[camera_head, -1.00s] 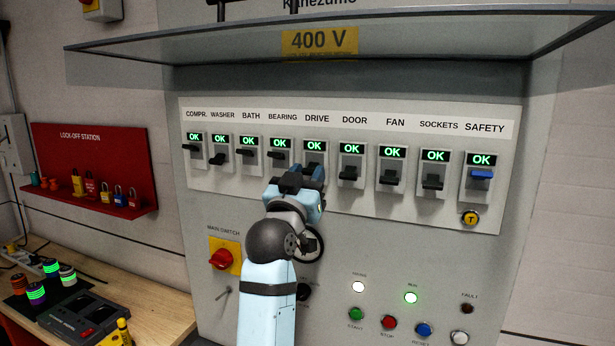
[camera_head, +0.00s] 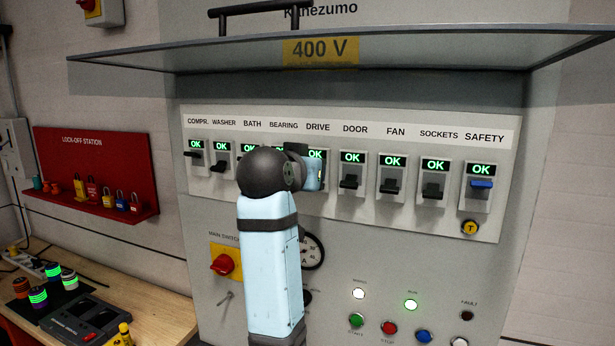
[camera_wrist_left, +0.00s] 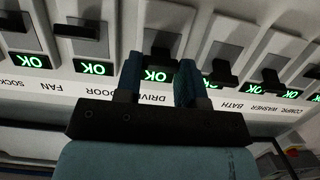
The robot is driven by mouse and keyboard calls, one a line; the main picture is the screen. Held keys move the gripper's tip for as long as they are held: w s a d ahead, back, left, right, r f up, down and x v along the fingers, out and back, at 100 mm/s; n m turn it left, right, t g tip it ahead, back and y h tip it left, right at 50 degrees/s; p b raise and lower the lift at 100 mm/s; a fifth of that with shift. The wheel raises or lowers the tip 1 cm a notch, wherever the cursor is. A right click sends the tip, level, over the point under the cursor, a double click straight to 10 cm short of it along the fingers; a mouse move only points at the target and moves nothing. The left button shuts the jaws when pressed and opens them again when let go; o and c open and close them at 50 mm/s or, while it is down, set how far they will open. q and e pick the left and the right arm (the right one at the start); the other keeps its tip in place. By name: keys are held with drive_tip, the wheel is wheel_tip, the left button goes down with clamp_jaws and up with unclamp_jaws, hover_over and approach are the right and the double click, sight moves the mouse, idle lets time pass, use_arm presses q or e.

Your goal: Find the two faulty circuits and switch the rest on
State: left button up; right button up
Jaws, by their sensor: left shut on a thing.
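The breaker panel (camera_head: 345,208) holds a row of breakers. Each readable display shows a green OK. In the head view, my left gripper (camera_head: 320,172) is at the DRIVE breaker; my wrist hides its lever and covers much of BATH and BEARING. The left wrist view is upside down. There my left gripper (camera_wrist_left: 158,85) has its blue fingers on either side of the dark DRIVE lever (camera_wrist_left: 158,54) and is shut on it. The DOOR lever (camera_head: 349,182), FAN lever (camera_head: 390,186), SOCKETS lever (camera_head: 432,191) and blue SAFETY lever (camera_head: 482,184) are clear. My right gripper is not in view.
A glass-like canopy marked 400 V (camera_head: 320,50) overhangs the panel. Below are a red main switch (camera_head: 222,264), a gauge (camera_head: 313,252), lit lamps and buttons. At left are a red lock-off station (camera_head: 95,165) with padlocks and a bench (camera_head: 150,313).

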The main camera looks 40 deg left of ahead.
use_arm(q)
drive_tip(key=shift+w+r+g+h, duration=0.25)
drive_tip(key=shift+r+g, duration=0.1)
drive_tip(key=shift+g, duration=0.65)
drive_tip(key=shift+w+r+g+h, duration=0.1)
drive_tip(key=shift+r+g+h, duration=0.2)
drive_tip(key=shift+g, duration=0.7)
drive_tip(key=o, duration=0.9)
drive_tip(key=shift+o, duration=0.2)
drive_tip(key=shift+w, duration=0.1)
drive_tip(key=shift+r, duration=0.1)
